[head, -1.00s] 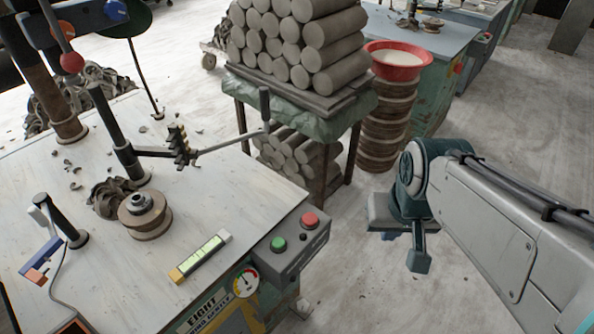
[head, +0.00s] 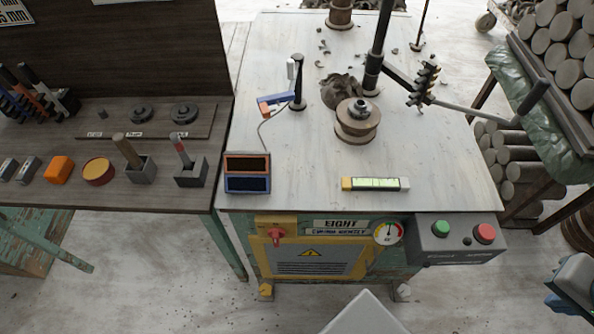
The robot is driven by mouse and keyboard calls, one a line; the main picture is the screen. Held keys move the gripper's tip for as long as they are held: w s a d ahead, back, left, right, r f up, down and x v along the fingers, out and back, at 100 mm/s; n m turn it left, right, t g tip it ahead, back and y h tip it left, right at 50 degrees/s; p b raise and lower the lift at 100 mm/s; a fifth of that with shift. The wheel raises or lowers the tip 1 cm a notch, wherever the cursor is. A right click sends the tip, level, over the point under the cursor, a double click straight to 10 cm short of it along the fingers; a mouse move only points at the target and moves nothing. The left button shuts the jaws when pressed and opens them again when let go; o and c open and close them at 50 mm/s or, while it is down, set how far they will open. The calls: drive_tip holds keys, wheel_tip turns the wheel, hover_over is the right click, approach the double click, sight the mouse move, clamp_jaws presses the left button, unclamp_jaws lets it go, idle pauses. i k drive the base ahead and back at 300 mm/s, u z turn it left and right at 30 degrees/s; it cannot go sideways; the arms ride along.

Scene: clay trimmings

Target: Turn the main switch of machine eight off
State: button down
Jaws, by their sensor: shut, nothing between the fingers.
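Machine eight (head: 370,160) stands in front of me, with the label EIGHT (head: 340,223) on its front below the worktop. Its main switch (head: 276,236) is a small red rotary handle on a yellow plate, left of the label. The switch is unobstructed, but its exact setting is too small to read. My gripper (head: 565,297) shows only in part at the lower right edge of the head view. It is shut and empty, well to the right of the switch and apart from the machine.
A grey box with a green button (head: 440,229) and a red button (head: 485,233) juts out at the machine's right front. A gauge (head: 388,233) sits beside it. A dark bench (head: 60,205) adjoins on the left. Stacked clay rolls (head: 565,60) stand right. Floor in front is open.

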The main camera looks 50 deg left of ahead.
sight(276, 233)
drive_tip(key=u, duration=0.95)
drive_tip(key=k, duration=0.45)
drive_tip(key=u, duration=1.25)
